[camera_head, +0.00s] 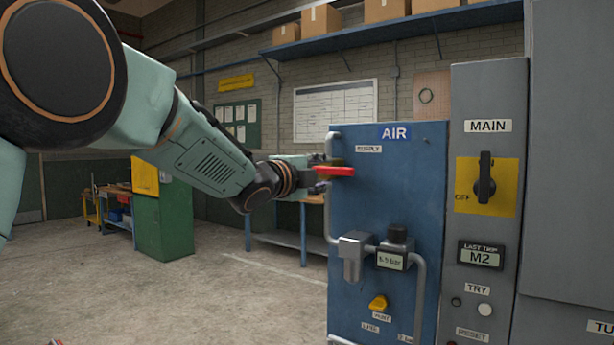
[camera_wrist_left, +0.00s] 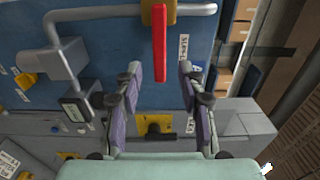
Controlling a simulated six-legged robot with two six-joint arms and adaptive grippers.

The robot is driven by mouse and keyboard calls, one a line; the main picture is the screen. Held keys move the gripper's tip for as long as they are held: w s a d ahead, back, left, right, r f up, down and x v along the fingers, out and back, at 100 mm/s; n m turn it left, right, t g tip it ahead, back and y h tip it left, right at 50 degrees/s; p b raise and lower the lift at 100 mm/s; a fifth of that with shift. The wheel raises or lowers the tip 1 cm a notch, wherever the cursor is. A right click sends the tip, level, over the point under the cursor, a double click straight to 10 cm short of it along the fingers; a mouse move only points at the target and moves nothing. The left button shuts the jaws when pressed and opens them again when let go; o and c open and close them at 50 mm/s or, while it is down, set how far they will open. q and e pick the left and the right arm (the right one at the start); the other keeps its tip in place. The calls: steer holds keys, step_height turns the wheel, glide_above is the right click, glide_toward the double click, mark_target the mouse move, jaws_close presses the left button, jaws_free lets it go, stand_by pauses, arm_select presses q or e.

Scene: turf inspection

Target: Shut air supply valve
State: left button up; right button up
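The air supply valve has a red lever handle (camera_head: 335,171) at the upper left of the blue AIR panel (camera_head: 390,200), below the SUPPLY label. In the head view the handle lies level, across the upright pipe. In the left wrist view the red handle (camera_wrist_left: 160,45) crosses the grey pipe at a brass-coloured body (camera_wrist_left: 158,12). My left gripper (camera_head: 317,172) is at the handle. In the left wrist view its fingers (camera_wrist_left: 160,70) are open, with the handle's free end between them and gaps on both sides. My right gripper is not in view.
A regulator with a gauge (camera_head: 390,260) and a yellow knob (camera_head: 378,303) sit lower on the panel. To the right is a grey cabinet with a MAIN switch (camera_head: 485,178).

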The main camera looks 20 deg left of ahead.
arm_select(q)
steer(key=v, duration=0.5)
steer(key=shift+s, duration=0.2)
steer(key=shift+w+f, duration=0.1)
